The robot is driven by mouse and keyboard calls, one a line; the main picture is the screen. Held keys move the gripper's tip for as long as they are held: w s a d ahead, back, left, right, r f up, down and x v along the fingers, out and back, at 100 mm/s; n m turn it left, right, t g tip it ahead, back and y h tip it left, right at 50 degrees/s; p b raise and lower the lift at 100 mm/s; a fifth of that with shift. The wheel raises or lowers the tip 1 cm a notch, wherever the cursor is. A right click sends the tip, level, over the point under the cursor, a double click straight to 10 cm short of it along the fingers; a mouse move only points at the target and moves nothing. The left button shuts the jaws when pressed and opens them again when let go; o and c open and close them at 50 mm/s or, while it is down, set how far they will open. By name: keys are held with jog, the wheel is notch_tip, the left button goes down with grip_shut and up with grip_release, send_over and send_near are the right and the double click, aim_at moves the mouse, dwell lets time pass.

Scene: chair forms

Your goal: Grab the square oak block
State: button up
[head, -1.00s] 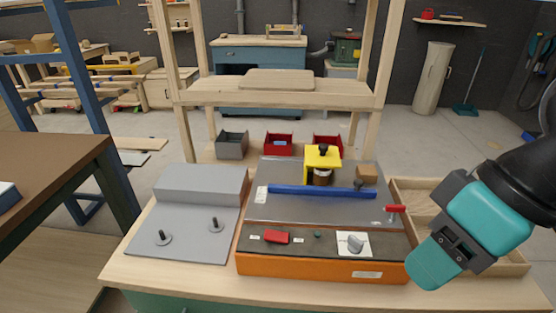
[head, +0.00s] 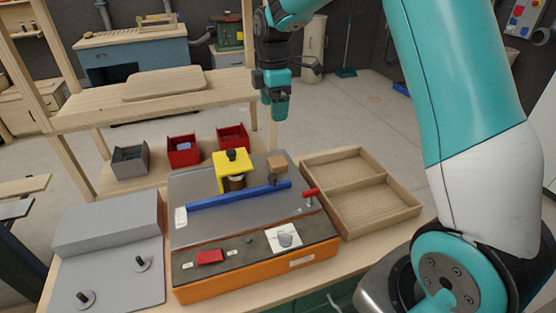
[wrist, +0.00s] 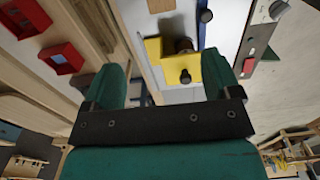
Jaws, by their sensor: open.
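The square oak block (head: 277,162) is a small light-brown block on the grey top of an orange-based bench fixture (head: 258,278). It sits right of a yellow bracket (head: 219,176) and behind a blue bar (head: 240,196). In the wrist view a tan block at the top edge (wrist: 160,5) appears to be it, partly cut off. My gripper (head: 279,114) points down, above and behind the block in the head view, clear of it. In the wrist view its two fingers stand wide apart with nothing between them (wrist: 163,78).
A two-part wooden tray (head: 385,222) lies right of the fixture. Two red bins (head: 183,152) and a grey bin (head: 129,161) stand behind. A grey plate with pegs (head: 105,258) is at left. A wooden shelf (head: 160,103) crosses the back. A red-handled lever (head: 310,193) stands near the block.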

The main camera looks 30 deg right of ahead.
jog(key=p, duration=0.2)
send_over(276, 161)
jog(key=f, duration=1.2)
jog(key=shift+w+d, duration=0.1)
jog(key=shift+w, duration=0.2)
jog(key=f, duration=0.1)
jog(key=f+p, duration=0.1)
jog(key=f, duration=0.1)
jog(key=f+p, duration=0.1)
jog(key=shift+s+f, duration=0.3)
jog(key=shift+s, duration=0.05)
jog(key=shift+f, duration=0.45)
jog(key=shift+c, duration=0.2)
jog(key=c, duration=1)
